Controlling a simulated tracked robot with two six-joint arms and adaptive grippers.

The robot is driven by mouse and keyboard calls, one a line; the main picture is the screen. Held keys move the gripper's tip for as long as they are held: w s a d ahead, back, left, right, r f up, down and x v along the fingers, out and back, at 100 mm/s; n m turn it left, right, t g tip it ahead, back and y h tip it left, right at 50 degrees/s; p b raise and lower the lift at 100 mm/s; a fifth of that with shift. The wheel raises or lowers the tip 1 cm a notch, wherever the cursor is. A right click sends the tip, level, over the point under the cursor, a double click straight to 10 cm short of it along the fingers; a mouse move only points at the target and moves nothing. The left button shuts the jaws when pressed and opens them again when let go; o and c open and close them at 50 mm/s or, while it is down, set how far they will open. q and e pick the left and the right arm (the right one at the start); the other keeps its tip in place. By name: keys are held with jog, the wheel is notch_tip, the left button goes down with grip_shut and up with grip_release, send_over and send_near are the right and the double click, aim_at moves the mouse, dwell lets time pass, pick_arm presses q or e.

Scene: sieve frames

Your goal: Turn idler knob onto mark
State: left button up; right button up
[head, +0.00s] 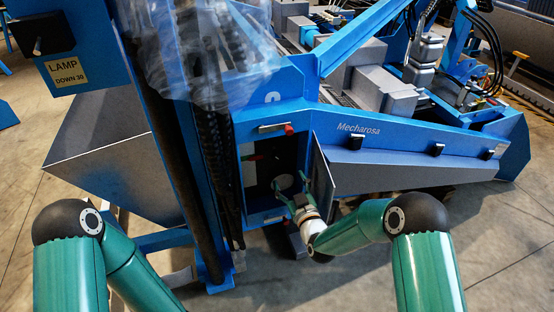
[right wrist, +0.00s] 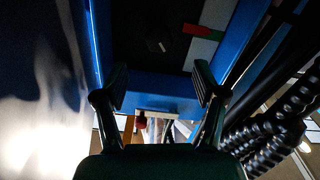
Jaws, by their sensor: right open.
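A small dark knob (right wrist: 157,40) with a pale line on its face sits on the dark panel inside a blue-framed opening, in the right wrist view. A mark beside it cannot be made out. My right gripper (head: 294,192) is open and empty at the opening's right side. In the right wrist view its fingers (right wrist: 160,88) are spread, short of the knob and apart from it. My left gripper is out of view.
The blue frame (head: 245,205) bounds the opening, with an open door panel (head: 322,180) at its right. A red, white and green strip (right wrist: 205,30) lies beside the knob. Black corrugated hoses (head: 212,150) run left of the opening. A red knob (head: 289,129) is above it.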

aim_at(279, 160)
jog(key=x, duration=1)
jog(key=shift+w, duration=0.2)
jog(key=c, duration=1.1)
jog(key=m+b, duration=0.1)
jog(key=b, duration=0.3)
jog(key=shift+f, duration=0.3)
jog(key=shift+c, duration=0.2)
jog(key=shift+r+m+b, duration=0.15)
jog(key=shift+m+b, duration=0.15)
jog(key=shift+b, duration=0.25)
jog(key=shift+r, duration=0.1)
jog(key=o, duration=1.1)
jog(key=shift+o, duration=0.2)
